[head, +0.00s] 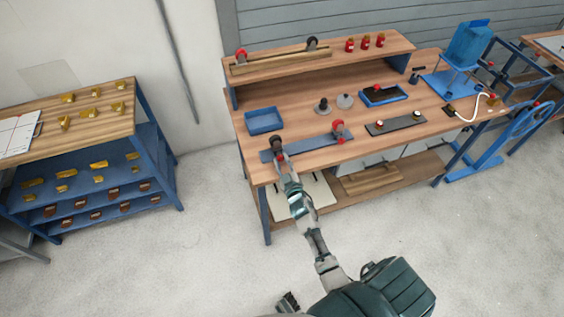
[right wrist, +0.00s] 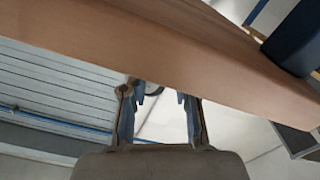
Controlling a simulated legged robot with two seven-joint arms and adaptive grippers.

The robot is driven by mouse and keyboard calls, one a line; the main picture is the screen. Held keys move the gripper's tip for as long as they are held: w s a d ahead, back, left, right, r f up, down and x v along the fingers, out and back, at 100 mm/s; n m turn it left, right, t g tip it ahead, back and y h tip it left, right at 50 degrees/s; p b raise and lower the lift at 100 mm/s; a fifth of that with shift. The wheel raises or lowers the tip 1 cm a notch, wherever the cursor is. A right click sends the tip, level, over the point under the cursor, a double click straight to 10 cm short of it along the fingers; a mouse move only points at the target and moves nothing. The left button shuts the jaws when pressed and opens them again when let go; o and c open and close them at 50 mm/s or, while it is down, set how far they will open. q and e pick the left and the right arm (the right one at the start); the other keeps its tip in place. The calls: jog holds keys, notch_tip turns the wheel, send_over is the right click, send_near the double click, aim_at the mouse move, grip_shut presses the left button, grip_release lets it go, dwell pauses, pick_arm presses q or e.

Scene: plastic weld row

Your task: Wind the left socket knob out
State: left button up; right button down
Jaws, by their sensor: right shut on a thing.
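A long blue-grey plate (head: 312,146) lies along the front edge of the workbench, with a dark left socket (head: 276,142) and a red right socket (head: 338,127) on it. My right gripper (head: 282,160) reaches up to the left socket and is shut at its front. A bit of red, the left socket knob (head: 281,157), shows at the fingertips. In the right wrist view my right gripper's fingers (right wrist: 158,98) stand apart below the wooden bench edge, and the knob is not clear there. A dark gripper-like end, my left gripper (head: 288,302), shows small at the bottom edge.
A blue tray (head: 263,121) is behind the plate. A raised shelf (head: 322,57) runs along the back.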

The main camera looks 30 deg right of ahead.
jog(key=shift+w+a+r+n, duration=0.1)
jog(key=shift+r+n, duration=0.05)
jog(key=shift+n, duration=1.05)
jog(key=c, duration=0.9)
grip_release()
